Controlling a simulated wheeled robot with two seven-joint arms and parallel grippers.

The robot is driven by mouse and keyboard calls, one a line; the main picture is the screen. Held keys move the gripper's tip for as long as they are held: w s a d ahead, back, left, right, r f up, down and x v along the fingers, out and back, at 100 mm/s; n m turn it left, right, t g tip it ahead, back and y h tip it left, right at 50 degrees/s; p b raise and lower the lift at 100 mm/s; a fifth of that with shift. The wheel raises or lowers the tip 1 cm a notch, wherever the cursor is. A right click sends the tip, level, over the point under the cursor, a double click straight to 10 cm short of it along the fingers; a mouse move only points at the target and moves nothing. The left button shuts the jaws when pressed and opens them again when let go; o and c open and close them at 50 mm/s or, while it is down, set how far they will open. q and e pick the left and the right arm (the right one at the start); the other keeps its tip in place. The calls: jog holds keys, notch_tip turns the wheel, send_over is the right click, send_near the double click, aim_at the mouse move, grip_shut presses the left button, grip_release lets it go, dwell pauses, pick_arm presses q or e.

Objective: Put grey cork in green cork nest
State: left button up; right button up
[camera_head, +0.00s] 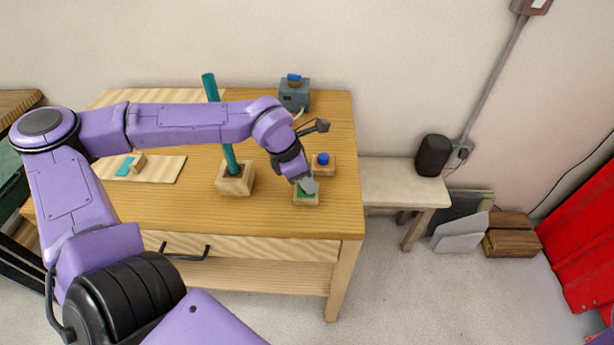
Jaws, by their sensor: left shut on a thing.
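My left gripper (306,182) reaches in from the left and is shut on the grey cork (309,186), holding it at the green cork nest (306,199). The nest is a small wooden block with a green top on the right part of the table. The gripper covers part of the nest, so I cannot tell whether the cork is seated in it or just above it. My right gripper is not in view.
A wooden block with a blue cork (323,160) stands just behind the nest. A tall teal rod (222,130) leans in a wooden block (235,180) to the left. A grey device (294,96) stands at the back of the table (270,218). The table's front right is clear.

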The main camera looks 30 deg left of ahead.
pick_arm(q)
jog(key=shift+s+f+b, duration=0.1)
jog(key=shift+f+b, duration=0.35)
jog(key=shift+f, duration=0.35)
jog(key=o, duration=0.6)
jog(key=shift+o, duration=0.6)
jog(key=shift+s+f, duration=0.1)
jog(key=shift+f, duration=0.05)
jog(key=r+p, duration=0.1)
jog(key=p, duration=0.1)
jog(key=shift+a+r+p, duration=0.1)
jog(key=shift+r+p, duration=0.2)
jog(key=shift+r, duration=0.05)
jog(key=shift+p+v, duration=1.1)
jog(key=shift+p, duration=0.1)
jog(key=shift+s+a+r+p, duration=0.2)
jog(key=shift+r+p, duration=0.5)
jog(key=shift+p, duration=0.5)
jog(key=p+v, duration=0.6)
jog(key=p, duration=0.3)
jog(key=shift+s+a+f, duration=0.1)
jog(key=shift+s, duration=0.05)
